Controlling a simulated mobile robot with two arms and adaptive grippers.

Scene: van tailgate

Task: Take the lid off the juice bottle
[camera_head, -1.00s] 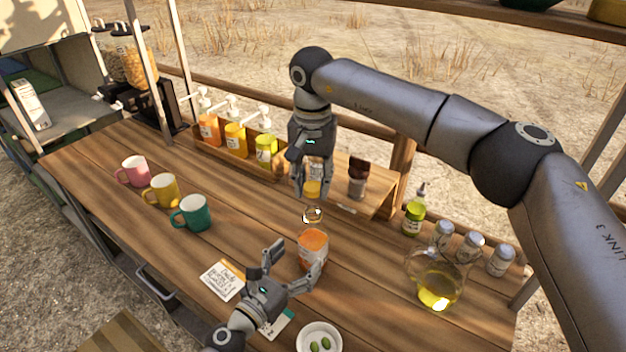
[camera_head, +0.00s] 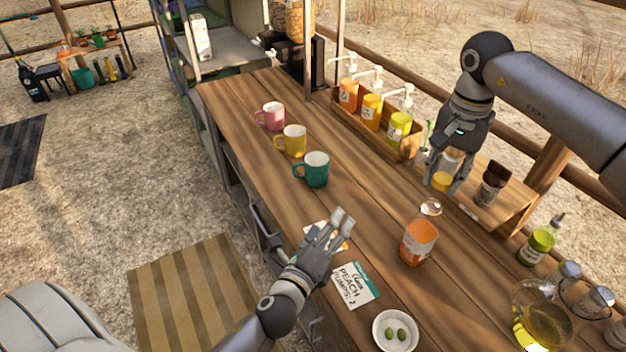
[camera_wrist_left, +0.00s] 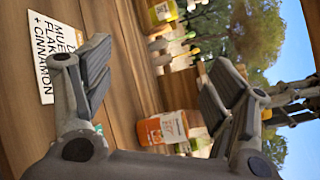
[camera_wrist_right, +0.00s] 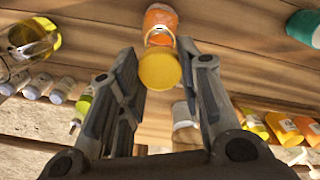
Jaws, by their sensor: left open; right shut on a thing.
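The juice bottle (camera_head: 418,243), clear with orange juice and a white label, stands upright on the counter, its clear neck (camera_head: 431,207) uncovered. It also shows in the left wrist view (camera_wrist_left: 165,128) and the right wrist view (camera_wrist_right: 160,20). My right gripper (camera_head: 441,185) is shut on a yellow lid (camera_wrist_right: 160,69) and holds it above the counter, apart from the bottle and beyond it in the head view. My left gripper (camera_head: 337,226) is open and empty, to the left of the bottle and clear of it.
Pink (camera_head: 271,116), yellow (camera_head: 291,141) and green mugs (camera_head: 312,170) stand at the left. Pump bottles sit in a wooden rack (camera_head: 415,146) at the back. Cards (camera_head: 355,285) and a white bowl (camera_head: 395,331) lie in front. Glass pitcher (camera_head: 545,325) and small jars stand right.

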